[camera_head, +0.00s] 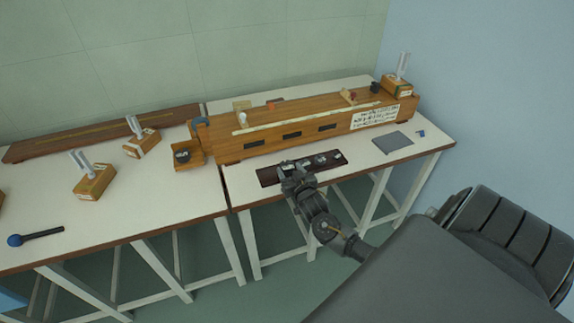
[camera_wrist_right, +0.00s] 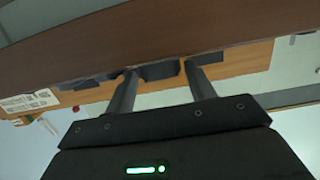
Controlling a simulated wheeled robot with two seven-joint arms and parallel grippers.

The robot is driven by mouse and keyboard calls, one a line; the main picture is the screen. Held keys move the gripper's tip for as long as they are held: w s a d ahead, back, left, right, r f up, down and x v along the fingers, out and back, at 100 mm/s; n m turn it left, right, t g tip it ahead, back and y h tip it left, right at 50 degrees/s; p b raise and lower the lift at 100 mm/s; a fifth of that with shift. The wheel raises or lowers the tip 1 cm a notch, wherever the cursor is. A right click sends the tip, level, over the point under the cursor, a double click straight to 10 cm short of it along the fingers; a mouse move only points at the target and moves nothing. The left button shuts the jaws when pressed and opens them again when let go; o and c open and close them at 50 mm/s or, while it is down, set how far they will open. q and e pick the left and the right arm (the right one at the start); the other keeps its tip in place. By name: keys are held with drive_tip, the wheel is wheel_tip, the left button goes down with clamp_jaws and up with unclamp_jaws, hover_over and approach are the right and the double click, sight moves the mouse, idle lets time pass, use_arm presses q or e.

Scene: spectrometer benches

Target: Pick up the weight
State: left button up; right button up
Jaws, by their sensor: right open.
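A dark wooden tray (camera_head: 268,177) lies near the front edge of the right bench. Several small grey metal pieces, which look like weights (camera_head: 321,159), sit in a row on it. My right gripper (camera_head: 290,168) is open at the tray's left part and hides some of it. In the right wrist view its two fingers (camera_wrist_right: 160,72) are apart, with a dark shape behind them. I cannot tell whether a weight is between the fingers. My left gripper is not in view.
A long wooden instrument (camera_head: 290,128) with a white label stands behind the tray. A grey plate (camera_head: 393,143) lies to the right. The left bench holds two wooden blocks with clear uprights (camera_head: 93,182) and a blue-headed dark tool (camera_head: 35,237). Bare white tabletop lies between.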

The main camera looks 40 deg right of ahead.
sight(284, 161)
drive_tip(key=shift+w+d, duration=0.1)
drive_tip(key=shift+w, duration=0.1)
drive_tip(key=x, duration=0.3)
drive_tip(key=shift+w+d, duration=0.1)
drive_tip(key=shift+w, duration=0.25)
drive_tip(key=shift+w+d+f, duration=0.15)
drive_tip(key=shift+w+d, duration=0.05)
drive_tip(key=shift+w, duration=0.3)
drive_tip(key=shift+c, duration=0.6)
drive_tip(key=c, duration=0.7)
drive_tip(key=shift+c, duration=0.8)
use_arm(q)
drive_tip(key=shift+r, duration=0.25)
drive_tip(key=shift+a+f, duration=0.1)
use_arm(e)
drive_tip(key=shift+s, duration=0.1)
